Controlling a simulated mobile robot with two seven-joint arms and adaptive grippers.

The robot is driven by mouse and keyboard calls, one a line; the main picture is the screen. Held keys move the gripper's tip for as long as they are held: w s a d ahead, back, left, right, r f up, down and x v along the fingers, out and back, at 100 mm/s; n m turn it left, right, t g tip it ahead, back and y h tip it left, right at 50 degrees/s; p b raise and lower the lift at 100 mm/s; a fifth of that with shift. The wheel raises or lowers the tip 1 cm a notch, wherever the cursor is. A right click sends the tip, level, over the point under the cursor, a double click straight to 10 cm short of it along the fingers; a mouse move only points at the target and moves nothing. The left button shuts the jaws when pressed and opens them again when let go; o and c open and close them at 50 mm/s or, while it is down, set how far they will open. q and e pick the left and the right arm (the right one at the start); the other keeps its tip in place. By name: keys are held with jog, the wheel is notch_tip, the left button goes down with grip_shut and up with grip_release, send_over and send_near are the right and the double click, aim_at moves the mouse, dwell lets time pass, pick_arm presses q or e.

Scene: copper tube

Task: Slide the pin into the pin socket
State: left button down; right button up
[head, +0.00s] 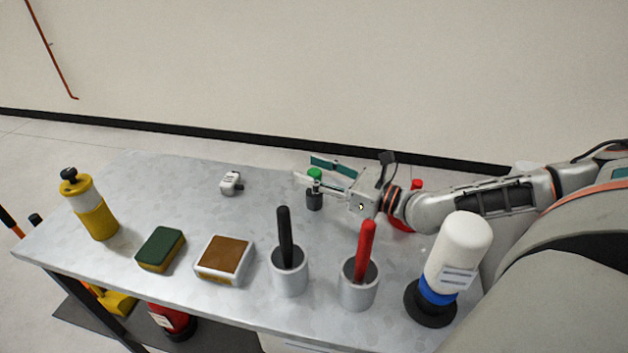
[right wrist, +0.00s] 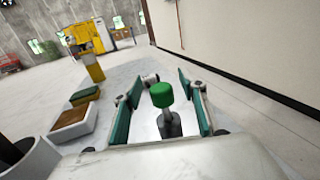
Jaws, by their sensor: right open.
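A pin with a green head (head: 315,173) stands upright in a dark round base (head: 314,201) near the far edge of the table. My right gripper (head: 307,168) is open, with a teal-padded finger on either side of the pin. In the right wrist view the green head (right wrist: 162,94) stands between the spread fingers, with a visible gap on each side, and the dark base (right wrist: 171,126) is below it. A small white block (head: 231,181) with a dark end lies to the left; I cannot tell whether it is the pin socket. My left gripper is not in view.
A yellow bottle (head: 96,212), a sponge (head: 160,250) and a brown-topped block (head: 224,258) are at left. Two grey cups with a black (head: 284,235) and a red handle (head: 364,250) stand in front. A white bottle (head: 459,255) is at right. The table's middle is clear.

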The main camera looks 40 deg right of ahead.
jog(key=shift+c, duration=0.4)
grip_shut()
